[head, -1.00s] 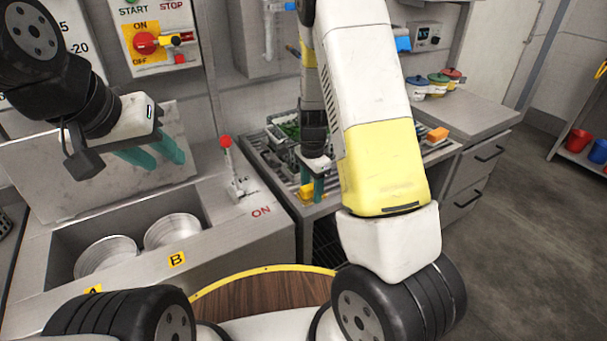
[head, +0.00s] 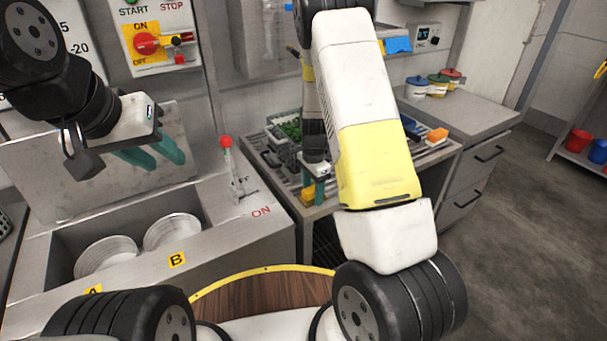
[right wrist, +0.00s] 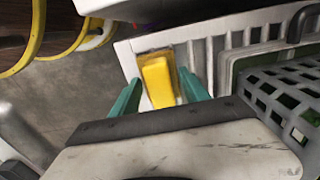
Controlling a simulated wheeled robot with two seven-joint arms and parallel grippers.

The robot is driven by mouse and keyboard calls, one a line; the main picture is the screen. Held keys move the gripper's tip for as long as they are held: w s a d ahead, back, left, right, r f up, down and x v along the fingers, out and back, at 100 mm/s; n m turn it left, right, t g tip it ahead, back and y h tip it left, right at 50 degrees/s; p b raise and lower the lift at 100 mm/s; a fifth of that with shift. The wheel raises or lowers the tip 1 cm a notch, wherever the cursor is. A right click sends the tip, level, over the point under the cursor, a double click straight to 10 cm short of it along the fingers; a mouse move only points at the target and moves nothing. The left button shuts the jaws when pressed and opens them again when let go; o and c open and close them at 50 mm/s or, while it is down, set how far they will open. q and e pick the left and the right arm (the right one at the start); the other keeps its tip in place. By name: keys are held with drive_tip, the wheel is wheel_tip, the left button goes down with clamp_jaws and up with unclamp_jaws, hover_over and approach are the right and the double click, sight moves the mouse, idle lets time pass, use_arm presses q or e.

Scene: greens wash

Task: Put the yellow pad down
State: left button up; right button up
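The yellow pad (right wrist: 158,80) is a small block between the teal fingertips of my right gripper (right wrist: 160,82) in the right wrist view. The fingertips sit close against its two sides. In the head view the pad (head: 307,197) shows low by the fingers of my right gripper (head: 314,190), at the front edge of the slatted rack (head: 330,186). I cannot tell whether the pad touches the rack. My left gripper (head: 150,155) is empty over the sink side, its teal fingers slightly apart.
A crate with greens (head: 290,131) stands on the rack behind my right gripper; a perforated basket (right wrist: 280,95) is close right in the wrist view. An orange block (head: 437,135) lies further right. A red-knobbed lever (head: 226,143) stands left. Plates (head: 172,231) are in the basin.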

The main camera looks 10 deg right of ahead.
sight(313, 189)
drive_tip(key=shift+o, duration=1.3)
drive_tip(key=shift+r, duration=0.15)
wheel_tip(313, 189, up, 12)
drive_tip(key=s+a+r+n+t+y, duration=0.1)
drive_tip(key=s+r+n, duration=0.2)
drive_tip(key=s+r, duration=0.3)
drive_tip(key=s+a+r+n+t+y, duration=0.1)
drive_tip(key=s+r+n+t, duration=0.2)
drive_tip(key=r, duration=0.6)
drive_tip(key=s+r+n+t, duration=0.1)
drive_tip(key=s+r+n, duration=0.2)
drive_tip(key=s, duration=0.4)
drive_tip(key=s+r+n+t, duration=0.1)
drive_tip(key=s+r+n, duration=0.2)
drive_tip(key=s+n, duration=0.2)
drive_tip(key=s, duration=0.3)
drive_tip(key=shift+s+r+n, duration=0.15)
drive_tip(key=shift+r+n, duration=0.05)
drive_tip(key=shift+n, duration=0.1)
drive_tip(key=shift+a, duration=0.1)
